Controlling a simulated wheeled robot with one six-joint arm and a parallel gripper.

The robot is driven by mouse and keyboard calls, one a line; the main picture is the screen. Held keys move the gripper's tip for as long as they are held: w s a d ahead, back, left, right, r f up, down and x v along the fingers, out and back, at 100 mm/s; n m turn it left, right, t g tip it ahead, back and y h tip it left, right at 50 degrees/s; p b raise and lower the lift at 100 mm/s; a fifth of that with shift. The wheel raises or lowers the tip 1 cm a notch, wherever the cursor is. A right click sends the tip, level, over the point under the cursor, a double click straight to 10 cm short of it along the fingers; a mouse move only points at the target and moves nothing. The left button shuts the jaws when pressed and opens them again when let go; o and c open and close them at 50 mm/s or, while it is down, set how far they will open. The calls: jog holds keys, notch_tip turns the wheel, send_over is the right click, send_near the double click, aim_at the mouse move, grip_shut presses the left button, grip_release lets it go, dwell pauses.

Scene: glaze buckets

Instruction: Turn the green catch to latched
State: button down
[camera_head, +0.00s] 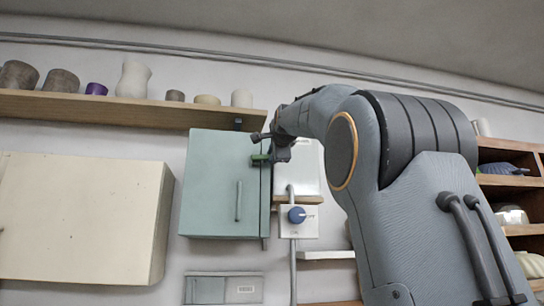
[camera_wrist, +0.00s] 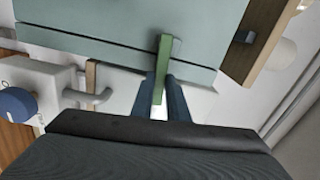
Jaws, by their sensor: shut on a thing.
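The green catch (camera_wrist: 163,58) is a narrow bar at the edge of a pale teal cabinet (camera_head: 212,170). In the wrist view it stands across the cabinet's edge, with its near end between my fingers. My gripper (camera_wrist: 164,92) is shut on the catch. In the head view the catch (camera_head: 260,157) shows as a small green piece at the cabinet's upper right edge, partly hidden by my gripper (camera_head: 266,147). The cabinet door looks closed and has a vertical handle (camera_head: 238,201).
A box with a blue knob (camera_head: 296,215) is on the wall right of the cabinet, with a pipe (camera_head: 292,262) below it. A wooden shelf (camera_head: 130,110) with several pots runs above. A cream cabinet (camera_head: 80,218) is at left, and open shelves (camera_head: 510,190) are at right.

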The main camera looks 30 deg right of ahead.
jog(key=shift+m, duration=0.5)
jog(key=shift+f, duration=0.1)
jog(key=c, duration=1.7)
grip_release()
jog(key=b+v, duration=0.4)
jog(key=v, duration=0.3)
jog(key=shift+s+a, duration=0.1)
jog(key=shift+s, duration=0.3)
